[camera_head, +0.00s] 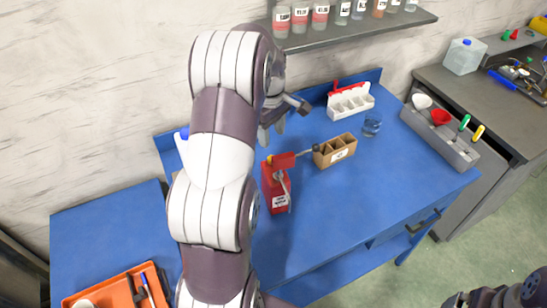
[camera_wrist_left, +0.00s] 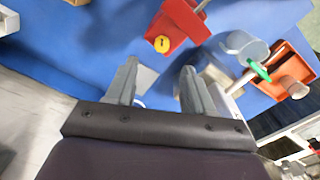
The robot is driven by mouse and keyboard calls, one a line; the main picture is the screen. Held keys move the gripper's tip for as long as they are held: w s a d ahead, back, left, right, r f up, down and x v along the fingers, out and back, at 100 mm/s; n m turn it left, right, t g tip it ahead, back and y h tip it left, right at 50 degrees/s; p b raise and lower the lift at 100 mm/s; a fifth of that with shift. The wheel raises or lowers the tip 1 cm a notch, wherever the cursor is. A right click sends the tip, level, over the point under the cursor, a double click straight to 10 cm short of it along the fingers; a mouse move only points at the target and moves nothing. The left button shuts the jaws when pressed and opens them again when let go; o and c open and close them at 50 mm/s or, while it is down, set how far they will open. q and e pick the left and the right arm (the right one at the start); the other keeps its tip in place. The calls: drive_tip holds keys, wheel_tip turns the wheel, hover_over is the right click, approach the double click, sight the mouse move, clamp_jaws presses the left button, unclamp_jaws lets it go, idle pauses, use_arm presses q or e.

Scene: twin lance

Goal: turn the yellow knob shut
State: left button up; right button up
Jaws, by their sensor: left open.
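The yellow knob (camera_wrist_left: 162,44) is a small round cap with a dark mark on the red block (camera_wrist_left: 178,24) in the left wrist view. In the head view the red device (camera_head: 276,188) stands on the blue workbench, just below my left gripper (camera_head: 273,128). The knob is too small to make out clearly there. My left gripper also shows in the left wrist view (camera_wrist_left: 158,85), with its two fingers apart and nothing between them. The knob lies beyond the fingertips, apart from them.
A brown divided box (camera_head: 335,152), a white rack (camera_head: 350,103) and a clear glass (camera_head: 372,124) stand to the right of the red device. A shelf with bottles (camera_head: 355,28) hangs behind. An orange tray (camera_head: 118,287) lies at the lower left. The bench's right front (camera_head: 400,190) is clear.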

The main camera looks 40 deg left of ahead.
use_arm(q)
wheel_tip(320, 180, down, 9)
drive_tip(key=shift+r+p, duration=0.2)
drive_tip(key=shift+p, duration=0.7)
drive_tip(key=shift+a, duration=0.1)
drive_tip(key=shift+c, duration=1)
clamp_jaws()
use_arm(e)
wheel_tip(320, 180, up, 3)
drive_tip(key=shift+a+f, duration=0.1)
drive_tip(key=shift+f, duration=0.05)
